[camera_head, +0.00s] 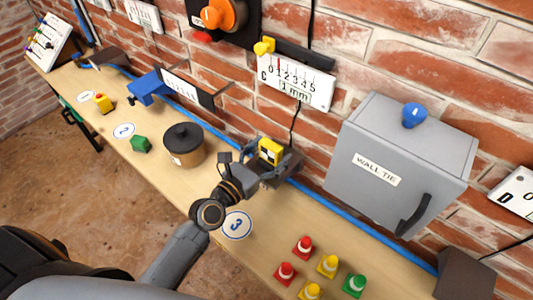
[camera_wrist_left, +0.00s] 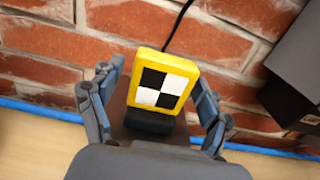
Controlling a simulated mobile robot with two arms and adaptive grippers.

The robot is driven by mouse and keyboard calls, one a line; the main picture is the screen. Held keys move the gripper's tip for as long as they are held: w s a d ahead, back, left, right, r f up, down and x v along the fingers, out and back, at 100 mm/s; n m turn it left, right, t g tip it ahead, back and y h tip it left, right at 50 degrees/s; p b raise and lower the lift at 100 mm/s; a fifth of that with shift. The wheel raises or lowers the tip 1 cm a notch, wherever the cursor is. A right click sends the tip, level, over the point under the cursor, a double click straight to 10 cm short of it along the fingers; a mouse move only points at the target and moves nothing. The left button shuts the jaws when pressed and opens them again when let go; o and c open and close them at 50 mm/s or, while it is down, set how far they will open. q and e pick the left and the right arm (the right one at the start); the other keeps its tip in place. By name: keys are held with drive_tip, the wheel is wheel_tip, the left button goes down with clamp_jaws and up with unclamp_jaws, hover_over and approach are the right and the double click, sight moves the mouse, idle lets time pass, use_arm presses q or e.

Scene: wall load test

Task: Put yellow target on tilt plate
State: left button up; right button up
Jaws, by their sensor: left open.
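The yellow target (camera_head: 270,150) has a black-and-white checker face. It stands near the wall on a dark sloped block (camera_head: 291,163), which looks like the tilt plate. My left gripper (camera_head: 268,165) is open around the target. In the left wrist view, the target (camera_wrist_left: 161,82) sits between the two fingers (camera_wrist_left: 157,100), with a gap visible on both sides. A black foot (camera_wrist_left: 150,123) shows under the target. Whether the target is fully seated is hard to tell. My right gripper is not in view.
A grey WALL TIE box (camera_head: 385,150) is on the wall to the right. A dark round pot (camera_head: 184,148) stands left of my gripper. Several red, yellow and green pegs (camera_head: 327,266) are at the front right. A blue strip (camera_head: 340,217) runs along the bench's back.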

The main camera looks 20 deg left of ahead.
use_arm(q)
drive_tip(key=shift+s+r, duration=0.1)
drive_tip(key=shift+s, duration=0.05)
drive_tip(key=b+v, duration=0.4)
drive_tip(key=v, duration=0.7)
drive_tip(key=shift+s, duration=0.35)
drive_tip(key=shift+a+r, duration=0.1)
